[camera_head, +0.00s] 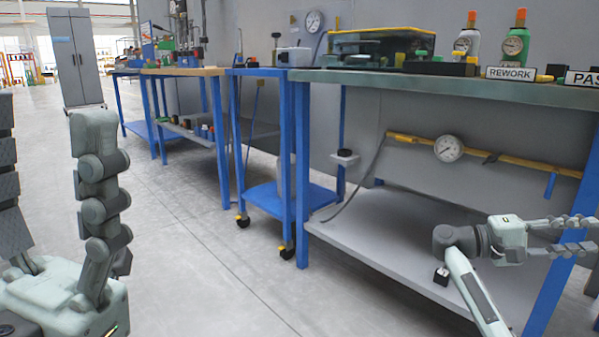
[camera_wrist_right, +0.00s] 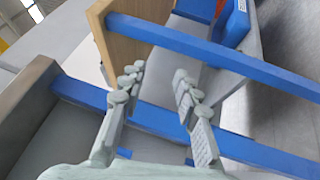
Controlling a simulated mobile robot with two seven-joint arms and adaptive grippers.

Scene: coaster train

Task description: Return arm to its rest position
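My right gripper (camera_head: 588,234) is at the right edge of the head view, in front of the blue-legged bench, its fingers pointing right. Its two fingers are apart with nothing between them. In the right wrist view the same gripper (camera_wrist_right: 158,77) is open and empty, with blue frame bars behind it. My left gripper (camera_head: 52,115) stands large and close at the left edge of the head view, fingers pointing up. Its fingers are wide apart and hold nothing. The upper arms are out of view.
The bench's green top (camera_head: 455,88) carries gauges and a REWORK sign (camera_head: 510,73). A grey lower shelf (camera_head: 400,230) lies behind my right forearm. A blue wheeled cart (camera_head: 262,190) stands beside the bench. The floor on the left is clear.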

